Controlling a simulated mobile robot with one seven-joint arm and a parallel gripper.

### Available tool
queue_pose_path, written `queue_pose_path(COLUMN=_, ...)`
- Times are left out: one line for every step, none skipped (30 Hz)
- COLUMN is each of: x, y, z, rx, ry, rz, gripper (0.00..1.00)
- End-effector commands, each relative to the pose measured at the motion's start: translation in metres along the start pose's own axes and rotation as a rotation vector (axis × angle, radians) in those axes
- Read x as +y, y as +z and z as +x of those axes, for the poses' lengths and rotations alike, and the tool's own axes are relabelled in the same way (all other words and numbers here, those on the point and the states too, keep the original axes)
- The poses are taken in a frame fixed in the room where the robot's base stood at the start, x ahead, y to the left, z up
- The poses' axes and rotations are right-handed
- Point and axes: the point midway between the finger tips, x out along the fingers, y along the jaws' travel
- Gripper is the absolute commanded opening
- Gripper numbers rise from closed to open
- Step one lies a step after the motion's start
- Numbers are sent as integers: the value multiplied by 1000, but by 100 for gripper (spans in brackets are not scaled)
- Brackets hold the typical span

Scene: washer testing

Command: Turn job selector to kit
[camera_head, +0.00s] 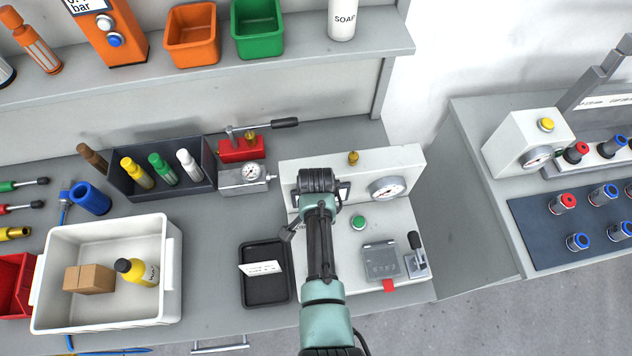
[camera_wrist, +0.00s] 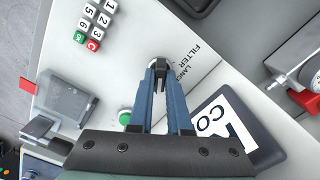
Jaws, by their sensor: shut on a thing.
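My gripper (camera_wrist: 161,78) has its blue fingers closed together at a small round knob on the white panel, which I take to be the job selector (camera_wrist: 154,63). The fingers hide most of the knob, so I cannot tell where it points. The words "FILTER" and "LANCE" are printed beside it; no "KIT" label is readable. In the head view my arm covers the selector and the fingers, over the white test station (camera_head: 406,165).
A green button (camera_head: 358,222), gauge (camera_head: 388,188), hinged grey cover (camera_head: 380,262) and lever (camera_head: 415,255) are close to my arm. A framed display (camera_wrist: 232,128) and keypad (camera_wrist: 96,22) flank the fingers. A black tray (camera_head: 266,292) lies left.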

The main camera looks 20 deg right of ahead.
Motion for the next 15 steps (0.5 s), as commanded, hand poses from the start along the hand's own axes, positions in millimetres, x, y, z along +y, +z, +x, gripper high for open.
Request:
queue_pose_path(x=0, y=0, z=0, rx=1, ry=-1, rz=11, gripper=0)
queue_pose_path(x=0, y=0, z=0, rx=1, ry=-1, rz=17, gripper=0)
queue_pose_path(x=0, y=0, z=0, rx=1, ry=-1, rz=24, gripper=0)
queue_pose_path(x=0, y=0, z=0, rx=1, ry=-1, rz=29, gripper=0)
queue_pose_path(x=0, y=0, z=0, rx=1, ry=-1, rz=33, gripper=0)
queue_pose_path(x=0, y=0, z=0, rx=1, ry=-1, rz=37, gripper=0)
queue_pose_path(x=0, y=0, z=0, rx=1, ry=-1, rz=39, gripper=0)
queue_pose_path(x=0, y=0, z=0, rx=2, ry=-1, rz=40, gripper=0)
queue_pose_path(x=0, y=0, z=0, rx=2, ry=-1, rz=41, gripper=0)
queue_pose_path(x=0, y=0, z=0, rx=2, ry=-1, rz=42, gripper=0)
queue_pose_path(x=0, y=0, z=0, rx=2, ry=-1, rz=42, gripper=0)
queue_pose_path(x=0, y=0, z=0, rx=2, ry=-1, rz=42, gripper=0)
queue_pose_path(x=0, y=0, z=0, rx=2, ry=-1, rz=42, gripper=0)
queue_pose_path(x=0, y=-1, z=0, rx=2, ry=-1, rz=42, gripper=0)
queue_pose_path(x=0, y=-1, z=0, rx=2, ry=-1, rz=42, gripper=0)
